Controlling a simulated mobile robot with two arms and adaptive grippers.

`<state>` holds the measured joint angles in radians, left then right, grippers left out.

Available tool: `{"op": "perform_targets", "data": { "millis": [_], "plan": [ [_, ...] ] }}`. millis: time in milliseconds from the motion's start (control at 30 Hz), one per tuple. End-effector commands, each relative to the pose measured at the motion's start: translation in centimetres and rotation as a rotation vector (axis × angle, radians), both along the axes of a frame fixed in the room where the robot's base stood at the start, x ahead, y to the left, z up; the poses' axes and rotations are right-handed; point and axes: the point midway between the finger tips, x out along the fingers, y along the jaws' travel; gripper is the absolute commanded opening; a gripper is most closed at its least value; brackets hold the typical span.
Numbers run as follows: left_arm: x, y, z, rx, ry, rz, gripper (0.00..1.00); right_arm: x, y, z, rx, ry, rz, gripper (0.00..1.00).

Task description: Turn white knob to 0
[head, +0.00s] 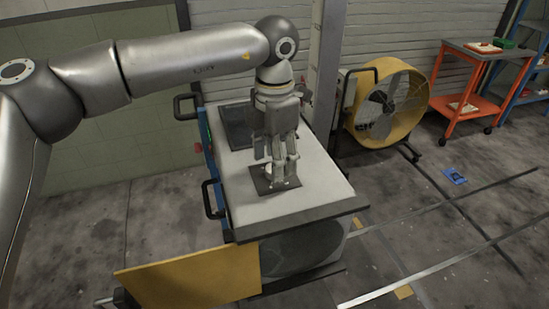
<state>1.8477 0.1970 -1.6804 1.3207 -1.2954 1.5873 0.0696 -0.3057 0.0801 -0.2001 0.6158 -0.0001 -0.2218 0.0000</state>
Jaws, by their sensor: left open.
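My left gripper (279,165) points down over the pale top of the console (318,178). Its fingers are apart, just above or around a small white knob (268,170) on a dark square plate (262,184). The knob is mostly hidden behind the fingers, so I cannot tell whether they touch it. The knob's markings and its setting are too small to read. My right gripper is not in view.
A dark flat panel (238,125) lies at the back of the console top. A yellow drum fan (391,108) and an orange cart (468,92) stand at right. A yellow board (190,280) is in front at lower left. A blue item (454,175) lies on the floor.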

Motion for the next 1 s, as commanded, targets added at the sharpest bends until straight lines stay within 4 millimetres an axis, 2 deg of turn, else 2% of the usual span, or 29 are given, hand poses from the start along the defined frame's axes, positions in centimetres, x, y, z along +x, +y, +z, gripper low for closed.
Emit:
{"op": "perform_targets", "data": {
  "millis": [200, 467, 833, 1000],
  "plan": [
    [0.0, 0.0, -1.6, 0.0, 0.0, 0.0, 0.54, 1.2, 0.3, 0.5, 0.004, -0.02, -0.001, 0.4],
    [0.0, 0.0, -1.7, -0.001, -0.001, 0.0, 0.54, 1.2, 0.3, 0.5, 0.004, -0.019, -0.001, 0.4],
    [0.0, 0.0, -1.7, -0.001, -0.001, 0.0, 0.08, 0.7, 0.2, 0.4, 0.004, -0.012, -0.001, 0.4],
    [0.0, 0.0, -1.7, -0.001, -0.001, 0.007, 0.08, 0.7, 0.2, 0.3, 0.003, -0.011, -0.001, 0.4]
  ]
}}
